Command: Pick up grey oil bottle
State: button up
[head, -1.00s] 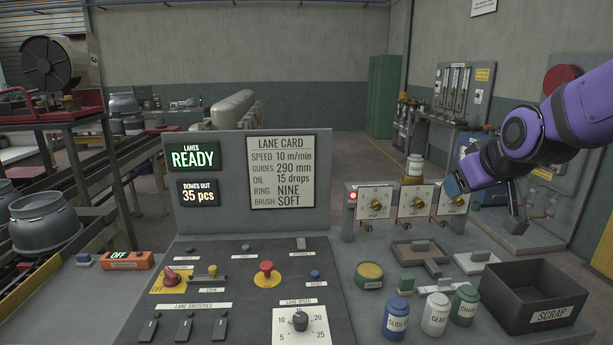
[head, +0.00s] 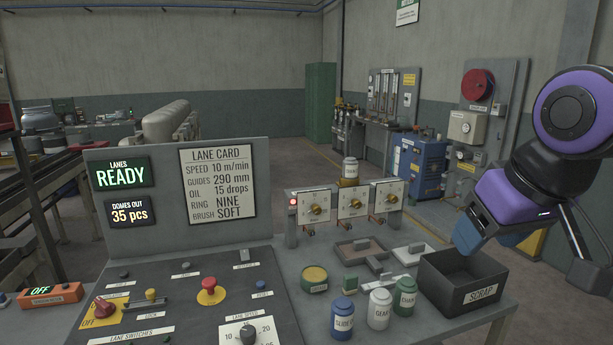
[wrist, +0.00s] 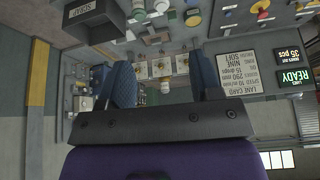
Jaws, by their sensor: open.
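The grey oil bottle (head: 379,310), pale with a label that seems to read GEAR, stands upright on the bench in the head view. It stands between a blue bottle (head: 343,318) and a green bottle (head: 404,297). My gripper (head: 472,240) is raised at the right, above and behind the scrap bin, apart from the grey bottle. In the wrist view its two blue fingers (wrist: 163,82) are spread with nothing held between them. That view is upside down, with small bottles at its top edge.
A black scrap bin (head: 463,293) stands right of the bottles. Shallow trays (head: 358,248) and a dial panel (head: 352,203) stand further back. The control console (head: 180,300) fills the left.

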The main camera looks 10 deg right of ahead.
aim_at(350, 163)
jog(key=i+l, duration=0.2)
jog(key=l, duration=0.15)
jog(key=i+l+u, duration=0.1)
jog(key=l, duration=0.3)
jog(key=i+l, duration=0.3)
jog(key=i+l+u, duration=0.05)
